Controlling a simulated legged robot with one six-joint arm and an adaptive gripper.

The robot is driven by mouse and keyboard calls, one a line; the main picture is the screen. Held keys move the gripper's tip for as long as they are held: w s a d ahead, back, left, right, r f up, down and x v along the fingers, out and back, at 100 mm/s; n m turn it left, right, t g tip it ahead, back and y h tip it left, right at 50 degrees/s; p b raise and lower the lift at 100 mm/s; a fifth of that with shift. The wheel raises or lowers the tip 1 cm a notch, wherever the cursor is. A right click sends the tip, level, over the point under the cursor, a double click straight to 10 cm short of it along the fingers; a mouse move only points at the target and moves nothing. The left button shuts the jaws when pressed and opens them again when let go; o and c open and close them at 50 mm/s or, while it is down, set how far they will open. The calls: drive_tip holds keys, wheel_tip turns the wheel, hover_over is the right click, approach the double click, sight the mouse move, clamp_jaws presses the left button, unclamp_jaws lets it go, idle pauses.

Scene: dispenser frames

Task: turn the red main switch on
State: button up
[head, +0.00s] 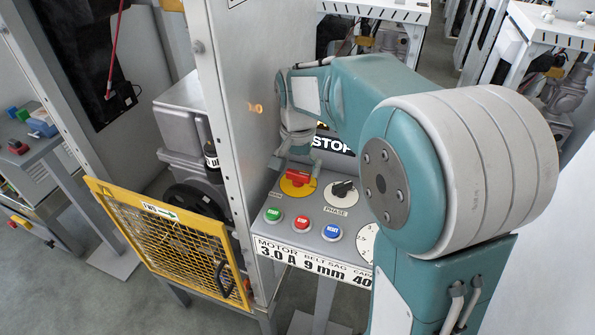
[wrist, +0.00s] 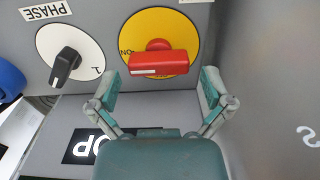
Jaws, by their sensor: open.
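The red main switch (wrist: 158,63) is a red handle on a round yellow disc (wrist: 156,24), on the grey panel. In the wrist view its bar lies crosswise, and an upside-down "ON" mark shows at the disc's left edge. In the head view the red switch (head: 296,178) is partly covered by my gripper above it. My gripper (wrist: 160,76) is open, one finger to the left and one to the right of the bar's ends. Both fingers look apart from the handle. Their height over the panel is hard to tell.
A black PHASE knob (wrist: 66,62) on a white disc sits beside the switch. Green (head: 273,214), red (head: 302,223) and blue (head: 332,232) buttons sit nearer the panel's front.

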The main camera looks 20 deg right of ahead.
sight(297, 172)
wheel_tip(297, 172, up, 11)
drive_tip(key=shift+f, duration=0.2)
drive_tip(key=s+f+n+t, duration=0.2)
drive_tip(key=s+n, duration=0.1)
drive_tip(key=s, duration=0.7)
drive_tip(key=s+f+n+t, duration=0.3)
drive_tip(key=s+n, duration=0.1)
drive_tip(key=s, duration=0.7)
drive_tip(key=shift+t, duration=0.3)
